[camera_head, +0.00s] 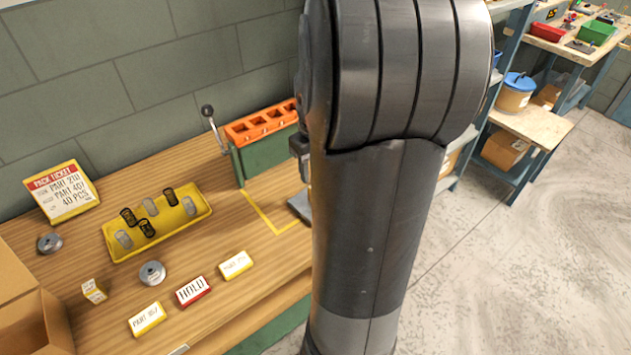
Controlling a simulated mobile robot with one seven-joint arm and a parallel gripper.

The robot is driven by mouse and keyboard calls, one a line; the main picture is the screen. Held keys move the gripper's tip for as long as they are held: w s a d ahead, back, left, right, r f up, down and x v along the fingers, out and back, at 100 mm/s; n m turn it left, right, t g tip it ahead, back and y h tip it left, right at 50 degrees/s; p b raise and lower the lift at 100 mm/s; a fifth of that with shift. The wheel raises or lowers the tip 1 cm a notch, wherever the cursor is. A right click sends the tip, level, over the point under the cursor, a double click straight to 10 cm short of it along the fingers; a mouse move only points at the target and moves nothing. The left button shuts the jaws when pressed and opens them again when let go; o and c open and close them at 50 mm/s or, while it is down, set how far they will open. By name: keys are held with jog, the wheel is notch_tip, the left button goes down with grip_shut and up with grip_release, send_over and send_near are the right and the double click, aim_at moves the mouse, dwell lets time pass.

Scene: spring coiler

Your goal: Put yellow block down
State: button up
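Two yellow-edged blocks with white labelled tops lie on the wooden workbench (215,335). One yellow block (236,265) is right of the red-edged HOLD block (193,291), and the other yellow block (146,319) is to its left, nearer the front edge. A smaller yellow block (93,291) stands further left. I cannot tell which one the task means. My own large dark arm fills the middle of the view. My gripper does not clearly show, and anything in it is hidden behind the arm.
A yellow tray (122,254) holds several coil springs. Behind it stands a green machine with an orange slotted top (262,124) and a lever (213,128). A pick ticket (62,191), metal discs (152,273) and a cardboard box (35,325) are left. Bare bench lies around a yellow outline (262,215).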

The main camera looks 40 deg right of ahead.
jog(key=s+a+r+t+h, duration=0.1)
jog(key=s+a+r+t, duration=0.15)
jog(key=a+r, duration=0.85)
jog(key=s+a+r+t+y, duration=0.1)
jog(key=s+a+t, duration=0.2)
jog(key=s+a, duration=0.5)
jog(key=a, duration=0.3)
jog(key=shift+s, duration=0.25)
jog(key=shift+o, duration=0.2)
